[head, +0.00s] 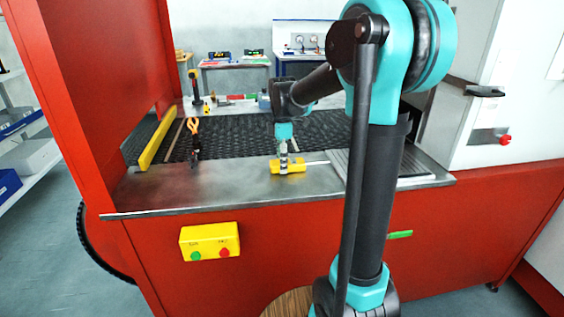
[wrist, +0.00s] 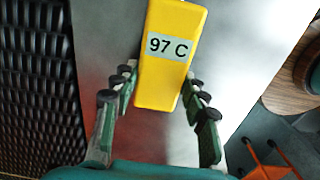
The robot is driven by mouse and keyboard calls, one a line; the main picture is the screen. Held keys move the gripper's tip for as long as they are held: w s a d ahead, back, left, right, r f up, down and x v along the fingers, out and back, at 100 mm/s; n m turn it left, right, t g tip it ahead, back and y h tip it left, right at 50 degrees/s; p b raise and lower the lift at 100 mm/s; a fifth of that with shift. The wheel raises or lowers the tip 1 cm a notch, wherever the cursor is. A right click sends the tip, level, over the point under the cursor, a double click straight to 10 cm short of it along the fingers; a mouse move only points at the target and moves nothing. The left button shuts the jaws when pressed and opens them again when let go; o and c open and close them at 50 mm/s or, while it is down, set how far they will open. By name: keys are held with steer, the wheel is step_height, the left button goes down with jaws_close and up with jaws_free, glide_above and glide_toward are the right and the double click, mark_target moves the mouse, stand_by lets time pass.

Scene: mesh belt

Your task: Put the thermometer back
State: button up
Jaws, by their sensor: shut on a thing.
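The thermometer is a yellow block with a display reading "97 C" (wrist: 168,48) in the wrist view. In the head view it shows as a small yellow body (head: 288,167) with a thin pale probe pointing right, over the steel ledge (head: 235,186) in front of the belt. My gripper (head: 284,155) reaches down onto it from above. In the wrist view my gripper (wrist: 160,98) has its fingers on both sides of the yellow body, shut on it. Whether the thermometer touches the ledge is hard to tell.
The dark mesh belt (head: 235,138) lies behind the ledge. Orange-handled tongs (head: 194,137) are to the left, near a yellow rail (head: 158,140). A ribbed plate (head: 405,168) is on the right. A yellow button box (head: 209,241) is on the red front.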

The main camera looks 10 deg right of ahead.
steer(key=o, duration=1.2)
steer(key=shift+f, duration=0.1)
steer(key=shift+o, duration=0.2)
step_height(320, 180, up, 12)
steer(key=shift+r, duration=0.2)
